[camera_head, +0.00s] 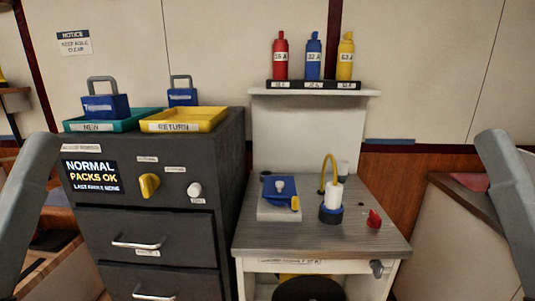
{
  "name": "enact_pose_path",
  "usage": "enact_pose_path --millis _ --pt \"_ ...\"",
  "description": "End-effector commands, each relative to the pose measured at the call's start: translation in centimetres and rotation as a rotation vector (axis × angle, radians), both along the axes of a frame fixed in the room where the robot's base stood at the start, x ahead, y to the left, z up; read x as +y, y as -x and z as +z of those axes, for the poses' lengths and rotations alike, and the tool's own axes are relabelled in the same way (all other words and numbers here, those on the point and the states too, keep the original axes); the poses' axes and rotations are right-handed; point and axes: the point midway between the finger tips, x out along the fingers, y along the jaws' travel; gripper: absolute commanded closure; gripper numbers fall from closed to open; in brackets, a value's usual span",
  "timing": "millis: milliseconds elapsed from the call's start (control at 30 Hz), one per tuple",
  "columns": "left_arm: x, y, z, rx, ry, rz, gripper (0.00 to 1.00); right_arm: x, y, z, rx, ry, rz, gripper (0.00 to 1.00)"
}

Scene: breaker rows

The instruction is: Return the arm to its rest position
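My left arm shows as a grey link at the left edge of the head view, angled down and out of the frame. My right arm shows as a grey link at the right edge, also running down out of the frame. Neither gripper is in view, so whether they hold anything is hidden. Both visible links are apart from the cabinet (232,190) and the small grey table (375,198).
A green tray (74,126) and yellow tray (218,121) sit on the cabinet with blue handled packs. Red, blue and yellow bottles (313,56) stand on the shelf (372,93). The table bears a blue-topped block (279,210), a white cylinder (333,195) and a red knob (374,218).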

Motion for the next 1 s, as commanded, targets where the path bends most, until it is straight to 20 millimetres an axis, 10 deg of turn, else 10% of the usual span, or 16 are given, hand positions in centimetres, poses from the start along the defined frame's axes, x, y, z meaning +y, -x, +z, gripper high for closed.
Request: enact_pose_path --millis 33,633,800,1000 --pt "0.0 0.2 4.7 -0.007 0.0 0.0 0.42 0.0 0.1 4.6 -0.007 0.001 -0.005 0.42" --pt "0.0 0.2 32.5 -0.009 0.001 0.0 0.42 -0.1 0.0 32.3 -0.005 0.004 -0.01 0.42" --pt "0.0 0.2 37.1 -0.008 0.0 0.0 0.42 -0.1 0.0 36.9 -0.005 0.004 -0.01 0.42" --pt "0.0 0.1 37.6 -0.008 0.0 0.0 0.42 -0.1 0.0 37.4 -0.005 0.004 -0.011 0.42"
